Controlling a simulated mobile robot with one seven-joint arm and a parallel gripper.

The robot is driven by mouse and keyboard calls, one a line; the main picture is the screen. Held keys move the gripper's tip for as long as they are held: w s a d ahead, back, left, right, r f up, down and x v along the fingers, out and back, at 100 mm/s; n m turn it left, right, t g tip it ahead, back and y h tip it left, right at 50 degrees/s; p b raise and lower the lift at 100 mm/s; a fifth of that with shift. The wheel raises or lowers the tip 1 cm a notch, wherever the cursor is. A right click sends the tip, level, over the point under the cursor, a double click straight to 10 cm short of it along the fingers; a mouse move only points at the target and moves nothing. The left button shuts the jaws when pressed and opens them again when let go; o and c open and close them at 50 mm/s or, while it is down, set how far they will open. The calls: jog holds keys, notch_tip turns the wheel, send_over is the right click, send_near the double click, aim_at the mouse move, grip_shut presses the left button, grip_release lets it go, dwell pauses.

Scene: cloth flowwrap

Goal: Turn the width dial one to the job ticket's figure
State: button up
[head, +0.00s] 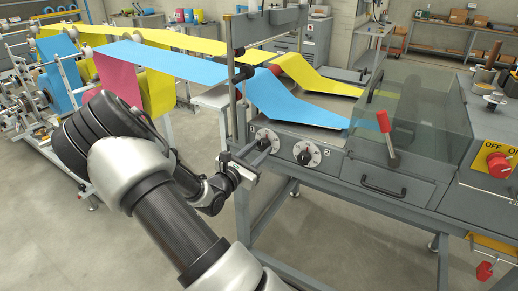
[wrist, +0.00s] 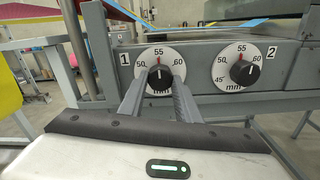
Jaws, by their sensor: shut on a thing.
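Width dial one (wrist: 158,54), a white disc with a black knob and numbers around 50, 55 and 60, sits beside the "1" label in the wrist view. My gripper (wrist: 161,78) is shut on the black knob, one finger at each side, hiding the lower part of the dial. In the head view, dial one (head: 263,131) is on the machine's front left, with my gripper (head: 264,147) reaching it from the lower left. I cannot make out a job ticket in either view.
Dial two (wrist: 224,70) is just right of dial one, its red mark also near 55. A red-handled lever (head: 383,121), a clear cover (head: 415,100) and a drawer (head: 388,182) are farther right. Blue web (head: 290,104) runs above the dials. Open floor lies in front.

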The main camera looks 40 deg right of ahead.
jog(key=n+p, duration=0.2)
jog(key=p, duration=0.1)
jog(key=shift+r+n+p, duration=0.3)
jog(key=shift+n, duration=0.1)
jog(key=n+p, duration=0.3)
jog(key=shift+n+p, duration=0.3)
jog(key=shift+p, duration=0.05)
jog(key=n+p, duration=0.5)
jog(key=n, duration=0.1)
jog(key=shift+s+f+n, duration=0.1)
jog(key=shift+n, duration=0.2)
jog(key=n+p, duration=0.2)
jog(key=n, duration=0.3)
jog(key=shift+p, duration=0.3)
jog(key=n+p, duration=0.1)
jog(key=n, duration=0.4)
jog(key=shift+f+n, duration=0.1)
jog(key=shift+n, duration=0.2)
jog(key=o, duration=1.1)
jog(key=shift+c, duration=0.2)
